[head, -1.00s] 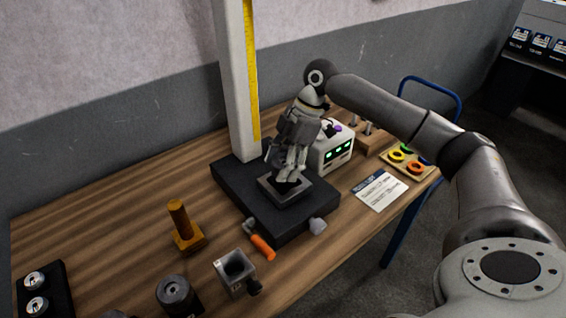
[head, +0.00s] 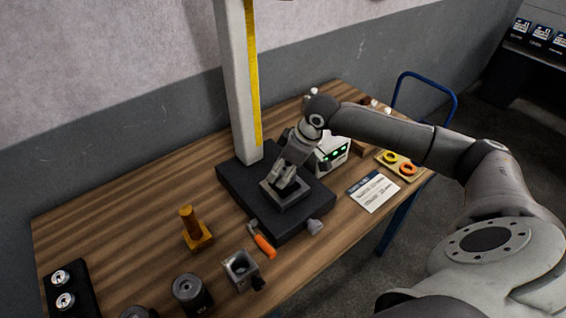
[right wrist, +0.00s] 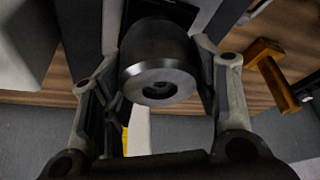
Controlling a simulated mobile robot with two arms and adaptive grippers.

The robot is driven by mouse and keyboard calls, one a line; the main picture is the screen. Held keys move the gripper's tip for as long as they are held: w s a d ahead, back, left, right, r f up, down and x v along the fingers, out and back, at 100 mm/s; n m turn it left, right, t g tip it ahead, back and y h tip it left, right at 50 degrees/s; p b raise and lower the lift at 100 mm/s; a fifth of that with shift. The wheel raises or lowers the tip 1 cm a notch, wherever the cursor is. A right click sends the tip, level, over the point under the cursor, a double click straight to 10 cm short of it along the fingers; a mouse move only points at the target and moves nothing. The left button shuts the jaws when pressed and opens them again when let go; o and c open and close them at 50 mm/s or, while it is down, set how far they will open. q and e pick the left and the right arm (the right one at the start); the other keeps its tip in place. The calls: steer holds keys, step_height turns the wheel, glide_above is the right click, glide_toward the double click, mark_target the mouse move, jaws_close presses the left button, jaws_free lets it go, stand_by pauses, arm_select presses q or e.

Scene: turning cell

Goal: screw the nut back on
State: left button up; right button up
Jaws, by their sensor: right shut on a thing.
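My right gripper (head: 283,184) reaches down over a grey square plate (head: 291,205) on a black base (head: 262,219). In the right wrist view its fingers (right wrist: 160,90) stand on both sides of a dark round part (right wrist: 155,45). This part has a bright metal ring face with a hole in it, turned to the camera. The gripper is shut on it. I cannot tell whether it is the nut, nor how it meets the plate, since the fingers hide it in the head view. My left gripper is not in view.
A white column (head: 236,95) rises from the base. Left and front stand a brass post on a block (head: 193,232), a dark cylinder (head: 190,291), a grey hollow block (head: 240,269) and an orange-handled tool (head: 264,245). A white box (head: 331,154) and a card (head: 374,192) lie right.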

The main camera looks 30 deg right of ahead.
steer(key=shift+s+a+f, duration=0.1)
steer(key=shift+s+f, duration=0.05)
steer(key=shift+s, duration=0.05)
